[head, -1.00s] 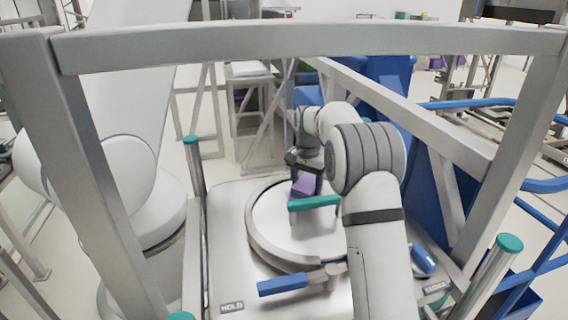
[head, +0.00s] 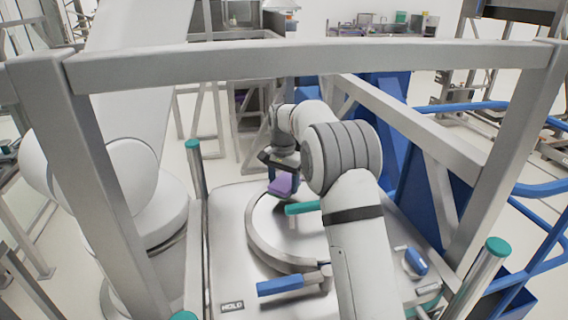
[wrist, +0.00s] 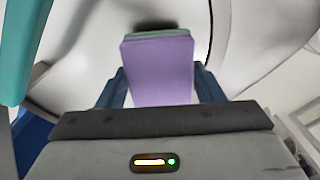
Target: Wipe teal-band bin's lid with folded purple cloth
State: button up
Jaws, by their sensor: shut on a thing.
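The folded purple cloth (head: 281,185) is at the far left rim of a round pale metal lid (head: 300,241). My gripper (head: 284,172) is shut on the cloth, above the lid's far edge. In the wrist view the cloth (wrist: 158,72) is clasped between the two blue fingers, with a thin green layer at its far end. Pale curved metal lies beneath it. I cannot tell whether the cloth touches the lid. A teal bar (head: 302,208) spans part of the lid, and my arm hides its right side.
A blue-gripped latch (head: 281,285) sits at the lid's near side. A grey metal frame (head: 300,60) crosses in front, with teal-capped posts (head: 195,165) at the corners. A blue knob (head: 415,261) is at right. Bare top plate (head: 228,250) lies left of the lid.

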jog(key=shift+r+p, duration=1.65)
jog(key=shift+r, duration=0.85)
